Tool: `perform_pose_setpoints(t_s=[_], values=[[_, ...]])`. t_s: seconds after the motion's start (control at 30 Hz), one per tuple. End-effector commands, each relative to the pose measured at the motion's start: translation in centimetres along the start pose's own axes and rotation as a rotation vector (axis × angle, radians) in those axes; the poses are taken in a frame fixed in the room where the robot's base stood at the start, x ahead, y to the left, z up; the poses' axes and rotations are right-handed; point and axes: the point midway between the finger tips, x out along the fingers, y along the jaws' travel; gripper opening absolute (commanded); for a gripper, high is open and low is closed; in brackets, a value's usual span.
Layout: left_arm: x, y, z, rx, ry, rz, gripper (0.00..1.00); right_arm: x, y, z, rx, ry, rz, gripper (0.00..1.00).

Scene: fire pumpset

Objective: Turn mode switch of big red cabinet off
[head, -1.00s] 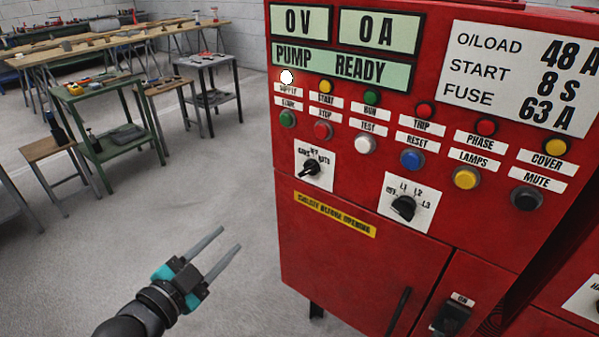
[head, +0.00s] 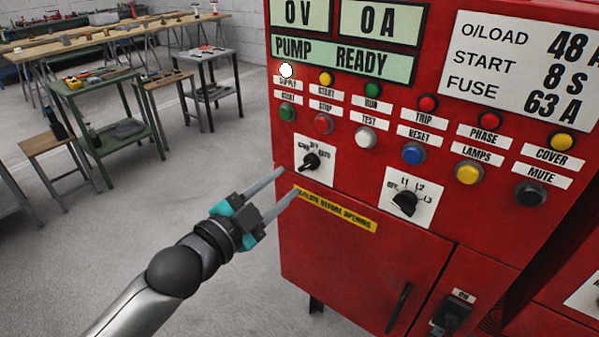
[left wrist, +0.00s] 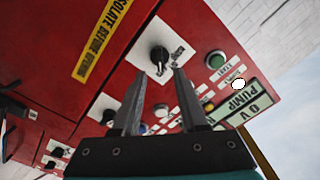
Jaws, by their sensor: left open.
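The big red cabinet (head: 300,233) fills the right half of the head view. Its mode switch is a black knob (head: 310,161) on a white plate, with small labels above it that look like HAND, OFF and AUTO. The knob also shows in the left wrist view (left wrist: 160,56), beyond the fingertips and roughly in line with the gap between them. My left gripper (head: 286,182) is open and empty, below and left of the switch plate, with its fingers pointing toward the cabinet front. It also shows in the left wrist view (left wrist: 160,75). My right gripper is not in view.
A second rotary selector (head: 404,203) marked L1, L2, L3 sits to the right. Several push buttons and lamps line the panel above. A yellow warning label (head: 337,210) is below the switch. A green workbench (head: 122,135) stands at left; the floor between is clear.

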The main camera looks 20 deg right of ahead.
Motion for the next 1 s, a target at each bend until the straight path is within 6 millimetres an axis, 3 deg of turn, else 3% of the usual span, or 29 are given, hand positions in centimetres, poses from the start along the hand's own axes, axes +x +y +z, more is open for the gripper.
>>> perform_pose_setpoints(t_s=[0.1, 0.3, 0.77, 1.0], values=[[2.2, 0.1, -0.1, -0.001, 0.002, 0.000, 0.42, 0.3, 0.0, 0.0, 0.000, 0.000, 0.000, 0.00], [4.7, 0.1, 0.0, -0.001, 0.001, 0.000, 0.42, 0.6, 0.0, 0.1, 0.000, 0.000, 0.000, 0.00], [5.9, 0.0, 0.0, -0.001, 0.000, 0.001, 0.42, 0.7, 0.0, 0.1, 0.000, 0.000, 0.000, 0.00], [5.9, 0.0, 0.0, 0.000, 0.000, 0.000, 0.19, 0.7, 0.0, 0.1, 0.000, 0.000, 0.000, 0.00]])
